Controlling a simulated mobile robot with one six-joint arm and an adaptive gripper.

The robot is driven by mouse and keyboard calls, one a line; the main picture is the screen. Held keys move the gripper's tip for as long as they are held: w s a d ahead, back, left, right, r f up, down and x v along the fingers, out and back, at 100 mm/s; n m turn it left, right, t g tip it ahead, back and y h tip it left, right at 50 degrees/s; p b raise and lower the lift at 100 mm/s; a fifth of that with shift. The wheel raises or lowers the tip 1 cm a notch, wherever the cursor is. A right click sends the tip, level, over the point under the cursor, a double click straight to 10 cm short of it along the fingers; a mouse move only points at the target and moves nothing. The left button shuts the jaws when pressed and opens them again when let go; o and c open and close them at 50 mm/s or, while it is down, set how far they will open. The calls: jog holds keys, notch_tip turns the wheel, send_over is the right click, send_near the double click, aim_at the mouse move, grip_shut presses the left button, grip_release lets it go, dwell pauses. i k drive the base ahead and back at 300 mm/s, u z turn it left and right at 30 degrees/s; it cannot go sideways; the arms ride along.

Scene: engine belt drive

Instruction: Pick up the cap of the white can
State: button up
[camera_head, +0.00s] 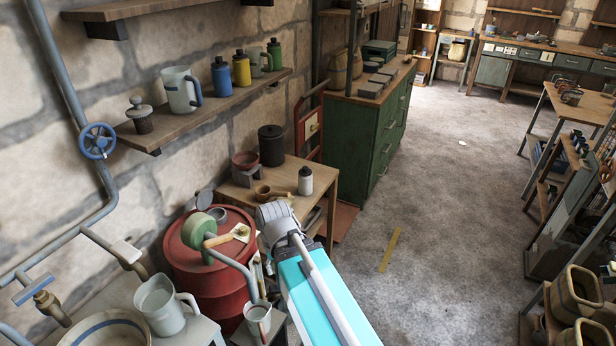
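A small white can (305,184) stands upright on the wooden side table in the middle of the picture. Its dark cap (305,171) sits on top of it. The grey end of my arm, where my gripper (272,212) is, shows just left of and below the can in the picture. It appears apart from the can. The fingers cannot be made out, so their opening does not show. Nothing held can be seen.
The wooden side table (322,200) also bears a dark lidded canister (271,146), a reddish bowl (245,160) and a wooden ladle (264,191). A red drum (207,279) stands at front left. A green cabinet (362,138) stands behind. Open floor (440,220) lies right.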

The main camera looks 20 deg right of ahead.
aim_at(305, 172)
jog(key=k, duration=0.9)
jog(key=z, duration=1.65)
jog(key=i, duration=1.8)
